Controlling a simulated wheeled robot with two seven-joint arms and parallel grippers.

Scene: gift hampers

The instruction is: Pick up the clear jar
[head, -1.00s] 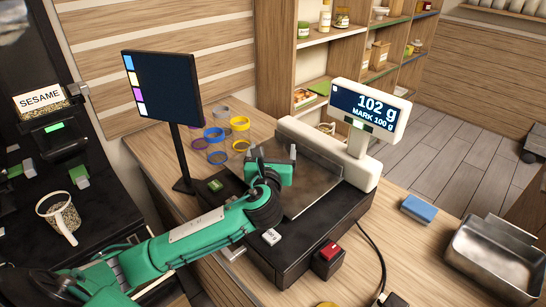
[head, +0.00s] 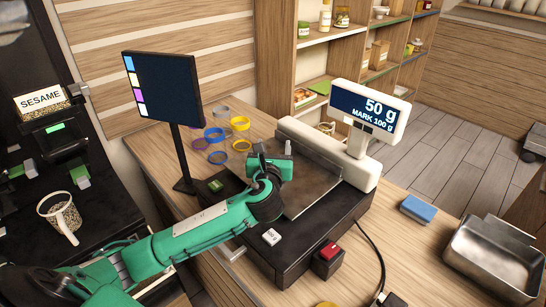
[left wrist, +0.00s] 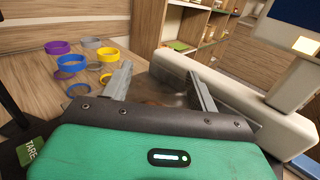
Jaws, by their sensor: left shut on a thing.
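My left gripper (head: 272,158) is over the steel plate (head: 312,196) of the scale, which also shows in the left wrist view (left wrist: 172,75). Its two fingers stand apart in the left wrist view (left wrist: 160,88), shut on the clear jar (left wrist: 163,92). The jar is see-through and its outline is very faint between the fingers; in the head view the gripper hides it. I cannot tell whether its base touches the plate. The scale display (head: 370,108) reads 50 g, with MARK 100 g below. My right gripper is not in view.
A dark screen on a stand (head: 163,90) is left of the scale, near several coloured rings (head: 216,136). A red button (head: 329,250), a blue block (head: 418,209) and a steel tray (head: 492,262) are right.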

